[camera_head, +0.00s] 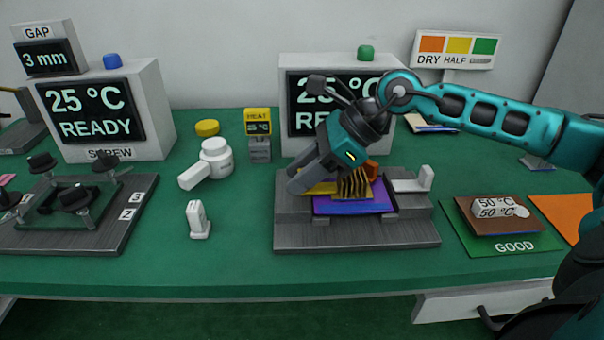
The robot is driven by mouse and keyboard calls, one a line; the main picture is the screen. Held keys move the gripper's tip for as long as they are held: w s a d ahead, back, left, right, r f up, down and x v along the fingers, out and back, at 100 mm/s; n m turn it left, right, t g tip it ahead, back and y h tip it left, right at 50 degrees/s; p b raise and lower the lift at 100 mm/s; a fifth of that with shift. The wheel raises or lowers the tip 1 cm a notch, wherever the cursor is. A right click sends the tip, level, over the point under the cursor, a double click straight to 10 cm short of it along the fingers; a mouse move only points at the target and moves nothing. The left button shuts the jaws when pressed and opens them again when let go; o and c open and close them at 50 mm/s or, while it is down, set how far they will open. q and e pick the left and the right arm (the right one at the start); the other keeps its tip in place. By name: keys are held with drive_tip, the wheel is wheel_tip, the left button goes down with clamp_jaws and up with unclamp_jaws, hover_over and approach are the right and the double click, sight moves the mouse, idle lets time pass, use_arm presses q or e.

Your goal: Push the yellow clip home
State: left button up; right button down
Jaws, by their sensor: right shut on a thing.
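The yellow clip (320,188) shows partly beside the finned heatsink (355,184) on the grey fixture (357,236). My right gripper (305,182) is over the left side of the fixture, tilted down, and is shut on the clip. The gripper's body hides part of the clip, so I cannot tell how it sits on the fixture. A purple-blue board (352,206) lies in the fixture under the heatsink. An orange piece (371,168) shows behind the heatsink. My left gripper is not in view.
A white lever block (412,182) stands at the fixture's right. A white dispenser (208,163) and a small white piece (198,220) stand to the left. A green GOOD mat (513,246) holds a brown board. The table's front edge is clear.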

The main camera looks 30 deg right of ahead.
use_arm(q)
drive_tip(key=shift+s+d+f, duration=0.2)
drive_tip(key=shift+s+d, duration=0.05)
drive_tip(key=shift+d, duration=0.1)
use_arm(e)
drive_tip(key=shift+s+d, duration=0.1)
drive_tip(key=shift+d, duration=0.2)
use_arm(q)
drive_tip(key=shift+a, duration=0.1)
use_arm(e)
drive_tip(key=c, duration=0.8)
unclamp_jaws()
drive_tip(key=shift+s, duration=0.1)
drive_tip(key=shift+c, duration=0.2)
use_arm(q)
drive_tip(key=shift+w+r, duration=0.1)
use_arm(e)
drive_tip(key=shift+d+r, duration=0.2)
drive_tip(key=v, duration=1.2)
drive_tip(key=shift+s+d+r, duration=0.1)
drive_tip(key=shift+r, duration=0.05)
drive_tip(key=shift+r, duration=0.1)
